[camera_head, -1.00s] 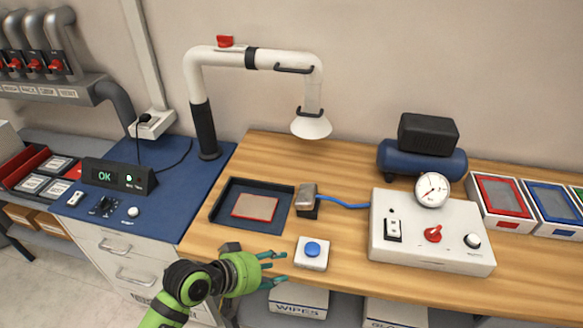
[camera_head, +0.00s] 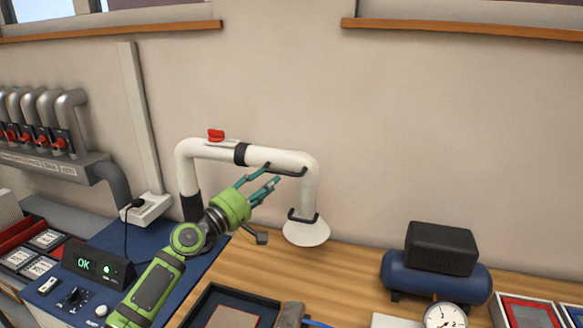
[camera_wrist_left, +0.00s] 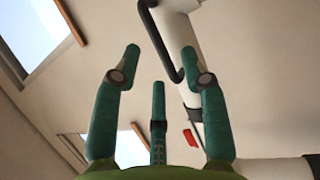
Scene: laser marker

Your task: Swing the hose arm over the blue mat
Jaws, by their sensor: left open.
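The hose arm (camera_head: 218,150) is a white bent pipe with a dark lower post, a black collar and a white hood (camera_head: 306,232) at its right end. Its hood hangs over the wooden bench. A black bar handle (camera_head: 287,172) sits on the horizontal pipe; it also shows in the wrist view (camera_wrist_left: 158,45). My left gripper (camera_head: 266,182) is open and empty, with its fingertips close to this handle. In the wrist view the handle is ahead, near the right finger; contact cannot be told. The blue mat (camera_head: 152,240) covers the left cabinet top, partly hidden by my arm. My right gripper is out of view.
A red knob (camera_head: 216,134) sits on top of the pipe. A control box reading OK (camera_head: 97,265) stands on the blue mat. A dark tray (camera_head: 198,308), a blue compressor (camera_head: 437,280) and a gauge (camera_head: 445,315) are on the bench. A wall shelf (camera_head: 460,28) is above.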

